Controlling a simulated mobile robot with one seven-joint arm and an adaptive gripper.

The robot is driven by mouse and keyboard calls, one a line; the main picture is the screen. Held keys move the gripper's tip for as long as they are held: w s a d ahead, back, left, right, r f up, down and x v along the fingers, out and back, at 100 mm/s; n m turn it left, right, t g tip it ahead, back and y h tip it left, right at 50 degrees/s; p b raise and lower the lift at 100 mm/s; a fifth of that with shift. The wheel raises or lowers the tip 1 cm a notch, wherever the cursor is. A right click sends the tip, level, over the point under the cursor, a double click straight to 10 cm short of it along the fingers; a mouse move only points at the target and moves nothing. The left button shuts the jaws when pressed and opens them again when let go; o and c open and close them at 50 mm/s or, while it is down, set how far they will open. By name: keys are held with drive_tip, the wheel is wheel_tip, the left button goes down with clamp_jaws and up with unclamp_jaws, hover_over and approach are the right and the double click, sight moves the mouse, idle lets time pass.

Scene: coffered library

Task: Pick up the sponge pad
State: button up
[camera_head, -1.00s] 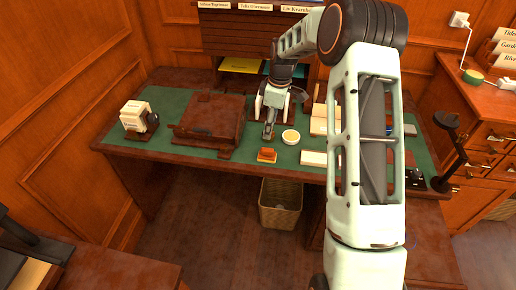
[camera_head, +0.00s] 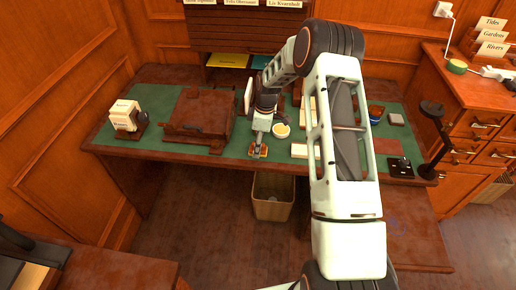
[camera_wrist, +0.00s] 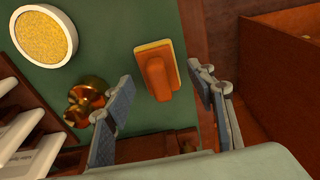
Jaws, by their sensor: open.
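The sponge pad appears to be the small orange block with a pale yellow base (camera_wrist: 155,70), lying on the green desk top. In the head view the sponge pad (camera_head: 264,153) is near the desk's front edge, partly covered by my gripper (camera_head: 258,146). In the wrist view my gripper (camera_wrist: 163,78) is open and empty, one finger to the left of the block and one to the right. The fingers look apart from the block; their height above it is hard to judge.
A round white dish with a yellow filling (camera_wrist: 43,36) stands close by, with a brass object (camera_wrist: 86,101) near the left finger. A brown case (camera_head: 198,117) lies left on the desk (camera_head: 158,101). A waste bin (camera_head: 272,198) stands below the front edge.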

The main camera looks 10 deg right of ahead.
drive_tip(key=shift+f, duration=0.15)
drive_tip(key=c, duration=1.3)
drive_tip(key=shift+o, duration=0.2)
drive_tip(key=shift+r, duration=0.8)
drive_tip(key=s+d+r+b, duration=0.2)
drive_tip(key=s+d+r, duration=0.1)
drive_tip(key=s+r, duration=0.8)
drive_tip(key=s, duration=0.2)
drive_tip(key=shift+s+r, duration=0.25)
drive_tip(key=shift+s, duration=0.1)
